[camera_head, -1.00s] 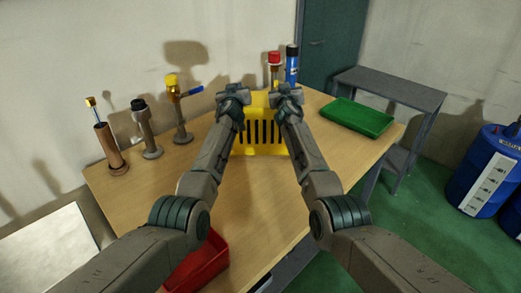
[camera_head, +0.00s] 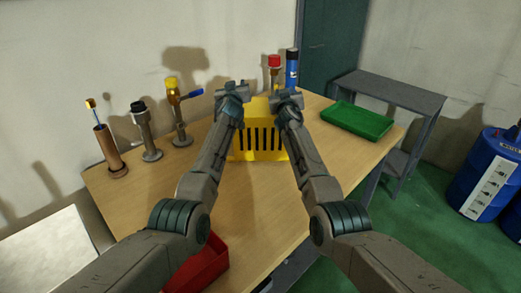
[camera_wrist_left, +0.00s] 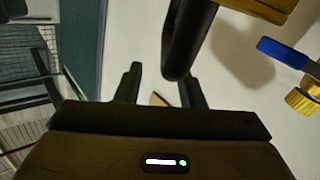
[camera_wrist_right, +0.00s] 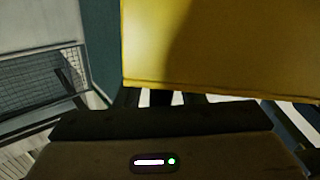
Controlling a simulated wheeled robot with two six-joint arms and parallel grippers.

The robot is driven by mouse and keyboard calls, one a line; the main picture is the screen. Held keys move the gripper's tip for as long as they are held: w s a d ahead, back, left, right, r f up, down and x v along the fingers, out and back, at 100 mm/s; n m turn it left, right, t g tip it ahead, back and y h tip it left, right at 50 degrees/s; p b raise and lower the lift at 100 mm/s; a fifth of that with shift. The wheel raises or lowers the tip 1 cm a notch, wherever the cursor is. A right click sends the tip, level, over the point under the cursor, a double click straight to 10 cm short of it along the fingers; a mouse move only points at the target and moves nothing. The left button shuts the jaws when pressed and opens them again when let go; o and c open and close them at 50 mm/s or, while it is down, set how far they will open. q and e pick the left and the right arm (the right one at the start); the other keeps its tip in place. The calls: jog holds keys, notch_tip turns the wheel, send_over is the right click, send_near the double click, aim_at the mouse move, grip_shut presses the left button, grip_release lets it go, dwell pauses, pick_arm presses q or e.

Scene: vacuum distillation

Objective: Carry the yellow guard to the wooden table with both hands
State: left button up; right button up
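The yellow guard (camera_head: 260,106), a slotted panel, is upright between my two grippers over the back part of the wooden table (camera_head: 262,205). I cannot tell whether its lower edge touches the tabletop. My left gripper (camera_head: 232,92) is at the guard's upper left side, and my right gripper (camera_head: 287,97) at its upper right side. In the left wrist view a black handle (camera_wrist_left: 185,40) is by the fingers, with a yellow edge (camera_wrist_left: 262,8) above. In the right wrist view the guard (camera_wrist_right: 215,45) covers much of the fingers. Both grippers appear shut on the guard, though the contact is partly hidden.
Burner-like stands (camera_head: 147,130) and a copper tube (camera_head: 108,150) are at the table's left. A green tray (camera_head: 357,120) is at the right, a red tray (camera_head: 200,268) in front. The middle is clear.

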jog(key=shift+s, duration=0.1)
pick_arm(q)
notch_tip(320, 180, up, 8)
jog(key=shift+f, duration=0.25)
pick_arm(e)
jog(key=s, duration=1.1)
jog(key=shift+s, duration=0.4)
jog(key=shift+a, duration=0.1)
